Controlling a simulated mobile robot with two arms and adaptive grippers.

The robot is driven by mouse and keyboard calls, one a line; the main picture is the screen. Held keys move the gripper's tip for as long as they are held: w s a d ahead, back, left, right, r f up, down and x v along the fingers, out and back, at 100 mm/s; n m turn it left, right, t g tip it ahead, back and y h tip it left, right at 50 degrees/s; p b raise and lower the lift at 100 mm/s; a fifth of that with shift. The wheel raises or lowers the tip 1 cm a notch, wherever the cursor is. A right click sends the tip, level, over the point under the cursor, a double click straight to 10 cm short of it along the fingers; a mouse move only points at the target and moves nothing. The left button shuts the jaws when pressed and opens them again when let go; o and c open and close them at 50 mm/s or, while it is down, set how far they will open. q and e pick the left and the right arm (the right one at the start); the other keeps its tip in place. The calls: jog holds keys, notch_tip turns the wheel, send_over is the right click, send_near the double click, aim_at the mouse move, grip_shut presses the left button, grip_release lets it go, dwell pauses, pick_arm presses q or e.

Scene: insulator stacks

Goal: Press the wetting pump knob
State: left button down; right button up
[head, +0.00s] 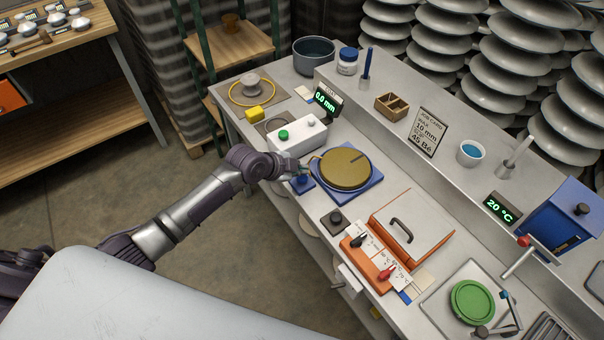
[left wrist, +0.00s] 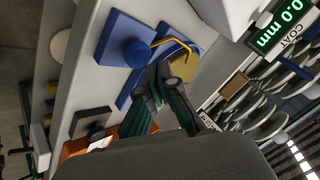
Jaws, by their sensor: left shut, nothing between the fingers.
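A round blue knob (left wrist: 137,54) stands on a small square blue plate (left wrist: 118,32) in the left wrist view. In the head view the blue knob (head: 302,180) shows at the near left of a round yellow-brown pad (head: 346,166) on a blue base (head: 366,196). A thin bent yellow tube (left wrist: 172,40) runs close by it toward the pad. My left gripper (head: 296,173) is shut and empty, right at the knob. In the left wrist view its fingertips (left wrist: 157,78) lie beside the knob; I cannot tell whether they touch it. My right gripper is not in view.
A white box (head: 297,135) with a green button stands behind my gripper. A black knob on a dark plate (head: 335,219), an orange-sided box with a lid (head: 415,225) and an orange lever panel (head: 368,262) lie toward the right. A raised shelf runs along the back.

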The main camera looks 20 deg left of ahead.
aim_at(301, 178)
pick_arm(q)
notch_tip(301, 178, up, 5)
jog(key=p, duration=0.4)
jog(key=shift+r, duration=0.1)
jog(key=shift+d, duration=0.1)
dwell(0.8)
